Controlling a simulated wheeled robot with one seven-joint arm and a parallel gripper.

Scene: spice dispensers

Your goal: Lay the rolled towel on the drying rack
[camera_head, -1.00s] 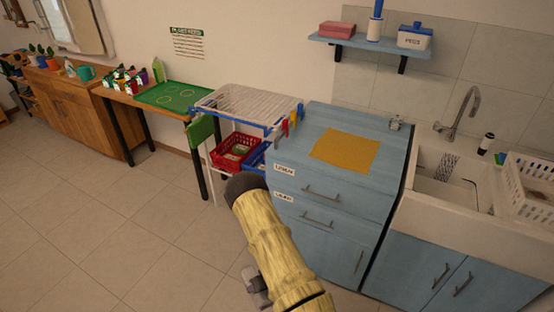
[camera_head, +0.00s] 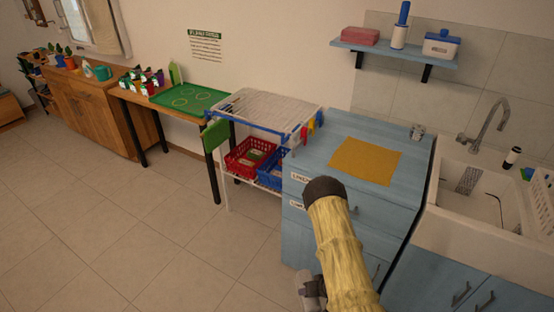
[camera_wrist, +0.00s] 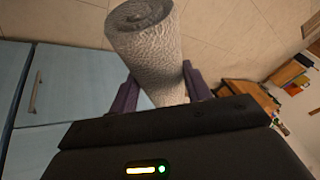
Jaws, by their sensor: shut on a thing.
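The rolled towel (camera_wrist: 150,45) is a grey, textured roll in the wrist view. My gripper (camera_wrist: 160,82) is shut on it, with a purple finger on each side, and one spiral end points away from the gripper. The drying rack (camera_head: 262,106) is a white slatted top on a frame in the head view, left of the blue cabinet, with coloured pegs on its right side. The held towel is away from the rack. In the head view my arm hides most of the gripper area, and I cannot clearly make out the towel there.
The blue cabinet (camera_head: 318,160) with a yellow cloth (camera_head: 366,160) stands right of the rack. Red (camera_head: 245,160) and blue (camera_head: 288,170) baskets sit below the rack top. A table with a green tray (camera_head: 186,98) is to its left. The tiled floor at left is clear.

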